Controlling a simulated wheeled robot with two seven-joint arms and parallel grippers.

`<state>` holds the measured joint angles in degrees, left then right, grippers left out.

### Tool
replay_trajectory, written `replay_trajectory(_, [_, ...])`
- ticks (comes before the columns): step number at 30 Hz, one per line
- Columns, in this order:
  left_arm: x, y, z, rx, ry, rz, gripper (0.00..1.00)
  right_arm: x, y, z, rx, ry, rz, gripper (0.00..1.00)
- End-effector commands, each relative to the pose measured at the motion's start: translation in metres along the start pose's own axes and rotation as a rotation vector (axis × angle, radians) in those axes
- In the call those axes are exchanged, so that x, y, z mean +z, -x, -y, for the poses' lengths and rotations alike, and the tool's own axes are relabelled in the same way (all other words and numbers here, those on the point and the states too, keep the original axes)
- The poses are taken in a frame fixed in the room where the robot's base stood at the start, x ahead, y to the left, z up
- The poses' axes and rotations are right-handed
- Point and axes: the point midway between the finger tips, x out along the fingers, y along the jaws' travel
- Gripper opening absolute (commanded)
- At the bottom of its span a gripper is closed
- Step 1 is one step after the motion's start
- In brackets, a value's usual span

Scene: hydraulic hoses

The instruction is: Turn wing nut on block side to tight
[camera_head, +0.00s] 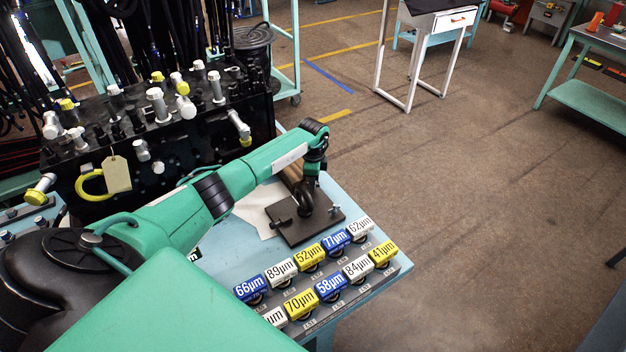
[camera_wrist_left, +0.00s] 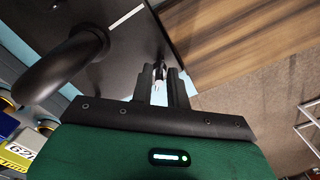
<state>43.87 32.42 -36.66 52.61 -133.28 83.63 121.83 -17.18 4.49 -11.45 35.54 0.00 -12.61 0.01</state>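In the left wrist view, the plate (camera_wrist_left: 130,60) and fitting (camera_wrist_left: 60,78) are at upper left. My right gripper is not in view.
Several labelled blocks (camera_head: 330,284) line the table's front edge. A black manifold (camera_head: 165,140) with white and yellow fittings stands at left. A brown wooden surface (camera_wrist_left: 245,35) is beside the plate in the left wrist view.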

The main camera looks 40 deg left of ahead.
Motion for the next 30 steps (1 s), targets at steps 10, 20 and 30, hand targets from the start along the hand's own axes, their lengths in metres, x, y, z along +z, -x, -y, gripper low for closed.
replay_trajectory(10, [0.000, 0.000, 0.000, 0.000, -0.002, 0.000, 0.00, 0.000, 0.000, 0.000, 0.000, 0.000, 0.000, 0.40])
replay_trajectory(20, [0.000, -0.001, 0.000, -0.001, -0.095, 0.000, 0.00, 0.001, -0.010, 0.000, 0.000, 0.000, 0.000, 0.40])
replay_trajectory(30, [0.000, -0.003, 0.001, -0.003, -0.374, 0.000, 0.00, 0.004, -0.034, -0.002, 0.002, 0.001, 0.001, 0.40])
